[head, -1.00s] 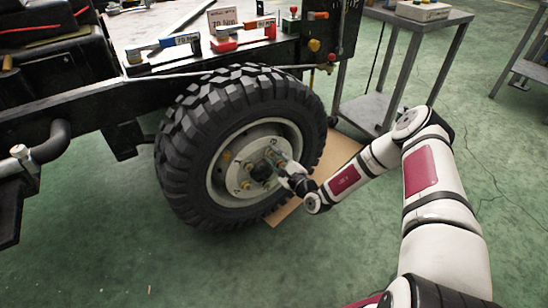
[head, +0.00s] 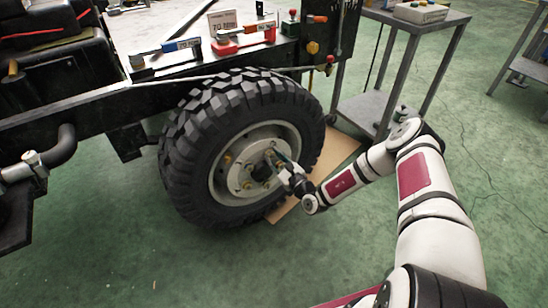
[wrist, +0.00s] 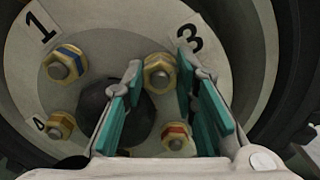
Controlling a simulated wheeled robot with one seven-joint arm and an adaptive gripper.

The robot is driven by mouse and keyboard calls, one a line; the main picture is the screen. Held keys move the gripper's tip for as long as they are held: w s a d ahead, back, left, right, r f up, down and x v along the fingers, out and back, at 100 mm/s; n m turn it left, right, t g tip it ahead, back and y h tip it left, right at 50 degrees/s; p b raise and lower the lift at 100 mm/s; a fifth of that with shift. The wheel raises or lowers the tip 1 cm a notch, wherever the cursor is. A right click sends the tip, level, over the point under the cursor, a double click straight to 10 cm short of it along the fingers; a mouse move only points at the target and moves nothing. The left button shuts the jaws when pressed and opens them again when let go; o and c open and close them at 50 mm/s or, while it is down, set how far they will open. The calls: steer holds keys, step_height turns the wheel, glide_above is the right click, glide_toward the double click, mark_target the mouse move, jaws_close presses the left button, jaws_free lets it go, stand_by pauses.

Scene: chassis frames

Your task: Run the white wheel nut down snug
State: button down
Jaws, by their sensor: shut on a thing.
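The wheel (head: 238,193) is mounted on the vehicle, its hub plate facing me, with gold hex nuts around a dark centre cap. In the wrist view, the nut beside the number 3 (wrist: 158,73) has a pale band that looks white; it sits on its stud between my fingertips. My gripper (wrist: 160,66), with teal pads, is shut on this nut, one finger on each side. In the head view my gripper (head: 274,160) reaches the hub from the right. Whether the nut touches the plate cannot be told.
A metal cart (head: 440,22) stands behind my arm.

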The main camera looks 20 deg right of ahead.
steer(key=c, duration=1.6)
jaws_free()
steer(key=shift+o, duration=0.2)
steer(key=shift+s, duration=0.1)
steer(key=v, duration=1.2)
